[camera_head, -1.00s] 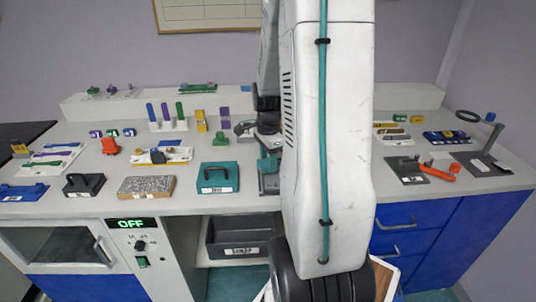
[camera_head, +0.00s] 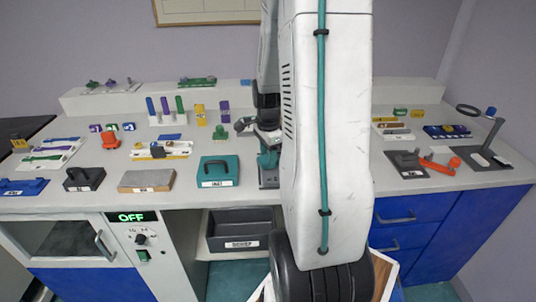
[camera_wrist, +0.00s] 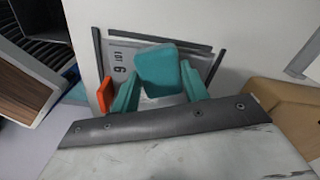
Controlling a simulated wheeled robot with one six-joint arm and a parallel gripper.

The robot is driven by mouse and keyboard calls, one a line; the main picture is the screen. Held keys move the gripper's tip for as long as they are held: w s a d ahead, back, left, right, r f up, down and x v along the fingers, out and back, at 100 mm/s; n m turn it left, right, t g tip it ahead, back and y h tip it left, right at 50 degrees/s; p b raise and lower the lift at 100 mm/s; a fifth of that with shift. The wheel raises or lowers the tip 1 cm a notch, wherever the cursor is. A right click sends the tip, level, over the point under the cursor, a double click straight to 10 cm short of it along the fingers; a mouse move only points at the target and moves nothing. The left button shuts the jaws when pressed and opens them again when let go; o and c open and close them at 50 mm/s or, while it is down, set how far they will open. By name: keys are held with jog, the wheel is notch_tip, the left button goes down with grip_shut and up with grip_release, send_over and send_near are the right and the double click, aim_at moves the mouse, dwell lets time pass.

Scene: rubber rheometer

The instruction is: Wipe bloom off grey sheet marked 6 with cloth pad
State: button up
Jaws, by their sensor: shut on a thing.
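In the wrist view my gripper (camera_wrist: 160,88) has teal fingers, shut on a teal block that I take to be the cloth pad (camera_wrist: 157,70). The block is over a pale grey sheet (camera_wrist: 198,62) inside dark edge strips on the white bench. The block and fingers hide much of the sheet. I cannot tell whether the pad touches it.
An orange part (camera_wrist: 104,95) stands beside the left finger, and a tan block (camera_wrist: 285,110) is at right. On the bench are a teal case (camera_head: 218,172), a grey block (camera_head: 147,181), a black-handled holder (camera_head: 84,180) and an orange-lever fixture (camera_head: 440,164). A grey bin (camera_head: 240,230) is below.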

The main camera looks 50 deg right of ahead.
jog(key=shift+f, duration=0.65)
jog(key=shift+s+d+r, duration=0.1)
jog(key=shift+s+d, duration=1.2)
jog(key=shift+s, duration=0.15)
jog(key=shift+s+d, duration=1.3)
jog(key=shift+s, duration=0.1)
jog(key=shift+w+d, duration=0.55)
jog(key=shift+w+a+f, duration=0.2)
jog(key=shift+w+a, duration=2.45)
jog(key=shift+w, duration=0.15)
jog(key=shift+w+d+r, duration=0.2)
jog(key=shift+w+d, duration=0.3)
jog(key=shift+d, duration=0.15)
jog(key=shift+s+d+f, duration=0.15)
jog(key=shift+s+d, duration=1.2)
jog(key=shift+s, duration=0.2)
